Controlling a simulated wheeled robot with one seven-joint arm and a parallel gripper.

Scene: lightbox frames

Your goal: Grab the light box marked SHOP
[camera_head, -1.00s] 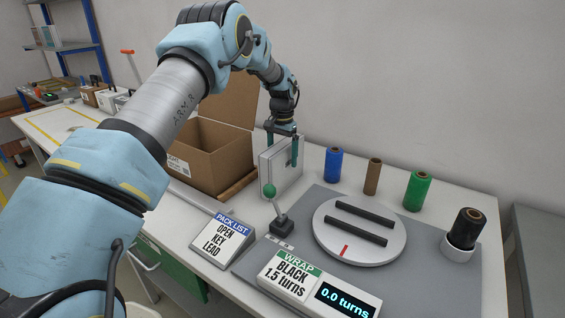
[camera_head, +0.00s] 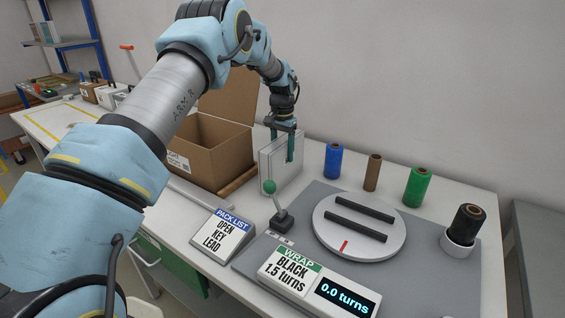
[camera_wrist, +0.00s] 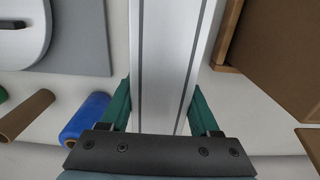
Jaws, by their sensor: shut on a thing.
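A thin white light box (camera_head: 281,165) with a grey edge stands upright on the table beside the open cardboard box. My gripper (camera_head: 281,152) comes down from above with its green fingers on either side of it. In the wrist view the light box (camera_wrist: 170,60) runs between the two green fingers of my gripper (camera_wrist: 165,105), and they are shut on it. Its front face is turned away or too small to read, so I cannot see the word SHOP on it.
An open cardboard box (camera_head: 215,152) stands left of the light box. A green-knobbed lever (camera_head: 270,187) is close in front. A turntable (camera_head: 330,238) with dark bars is to the right, with blue (camera_head: 333,161), brown (camera_head: 372,173) and green (camera_head: 418,187) rolls behind it.

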